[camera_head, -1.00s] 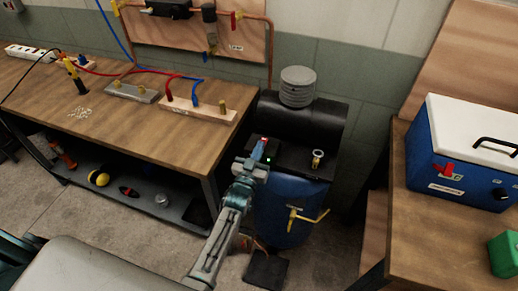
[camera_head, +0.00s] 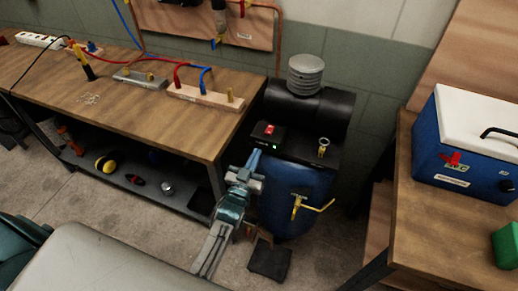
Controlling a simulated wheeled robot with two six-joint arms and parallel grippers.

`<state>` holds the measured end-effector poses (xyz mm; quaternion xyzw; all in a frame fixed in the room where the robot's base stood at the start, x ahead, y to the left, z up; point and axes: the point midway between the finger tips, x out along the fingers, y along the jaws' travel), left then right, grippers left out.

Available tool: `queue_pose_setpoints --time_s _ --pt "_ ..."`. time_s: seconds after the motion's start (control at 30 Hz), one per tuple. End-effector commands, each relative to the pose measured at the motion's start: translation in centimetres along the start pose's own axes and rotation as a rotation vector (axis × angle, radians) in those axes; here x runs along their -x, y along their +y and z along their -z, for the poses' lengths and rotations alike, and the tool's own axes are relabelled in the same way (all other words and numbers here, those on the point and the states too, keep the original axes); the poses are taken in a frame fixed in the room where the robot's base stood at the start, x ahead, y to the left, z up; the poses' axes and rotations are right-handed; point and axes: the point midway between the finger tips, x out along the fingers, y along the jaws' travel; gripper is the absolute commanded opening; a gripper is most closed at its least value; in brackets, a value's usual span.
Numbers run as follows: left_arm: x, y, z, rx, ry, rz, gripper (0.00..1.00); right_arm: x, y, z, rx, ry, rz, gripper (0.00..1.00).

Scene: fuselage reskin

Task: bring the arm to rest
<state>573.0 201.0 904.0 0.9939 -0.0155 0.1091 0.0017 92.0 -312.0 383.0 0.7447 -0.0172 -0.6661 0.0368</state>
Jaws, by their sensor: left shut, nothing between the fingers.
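My left arm reaches up from the bottom centre in the head view. Its gripper (camera_head: 254,160) is shut and empty. It is in front of the blue tank (camera_head: 300,197) of a compressor-like machine, just below a black box with a red switch (camera_head: 269,129) and a small green light. I cannot tell from this view whether the fingertips touch the machine. My right gripper is not in view.
A wooden workbench (camera_head: 140,125) with cables and terminal blocks stands at the left, with a lower shelf (camera_head: 150,190). A blue cooler (camera_head: 462,145) and green block (camera_head: 507,246) stand on the right table (camera_head: 430,220). A black pad (camera_head: 269,260) lies on the floor.

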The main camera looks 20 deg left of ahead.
Motion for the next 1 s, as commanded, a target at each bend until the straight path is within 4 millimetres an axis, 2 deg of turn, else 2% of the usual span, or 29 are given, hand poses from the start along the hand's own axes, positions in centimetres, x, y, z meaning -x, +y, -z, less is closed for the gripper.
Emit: queue_pose_setpoints --time_s 0.3,0.57,0.67,0.77,0.87,0.9,0.97,1.0 --pt "0.4 0.0 0.0 0.0 0.001 0.0 0.0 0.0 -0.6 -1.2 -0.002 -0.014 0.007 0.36" --pt "0.4 0.0 0.0 0.0 0.001 0.0 0.0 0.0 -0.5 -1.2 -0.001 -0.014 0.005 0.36" --pt "0.6 0.0 -0.7 0.0 -0.014 0.0 0.0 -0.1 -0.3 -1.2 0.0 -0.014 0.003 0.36" --pt "1.6 -0.2 -3.6 -0.001 -0.082 0.0 0.0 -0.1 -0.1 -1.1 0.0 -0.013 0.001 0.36" --pt "3.9 -0.5 -9.1 -0.005 -0.212 -0.001 0.0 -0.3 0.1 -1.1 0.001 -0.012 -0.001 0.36" --pt "5.2 -0.7 -11.7 -0.007 -0.277 0.0 0.0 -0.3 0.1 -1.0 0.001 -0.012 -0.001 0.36" --pt "7.6 -1.1 -15.7 -0.008 -0.38 0.001 0.0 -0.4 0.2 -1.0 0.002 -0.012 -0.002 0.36" --pt "9.4 -1.3 -18.2 -0.011 -0.448 0.002 0.0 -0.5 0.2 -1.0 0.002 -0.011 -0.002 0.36"
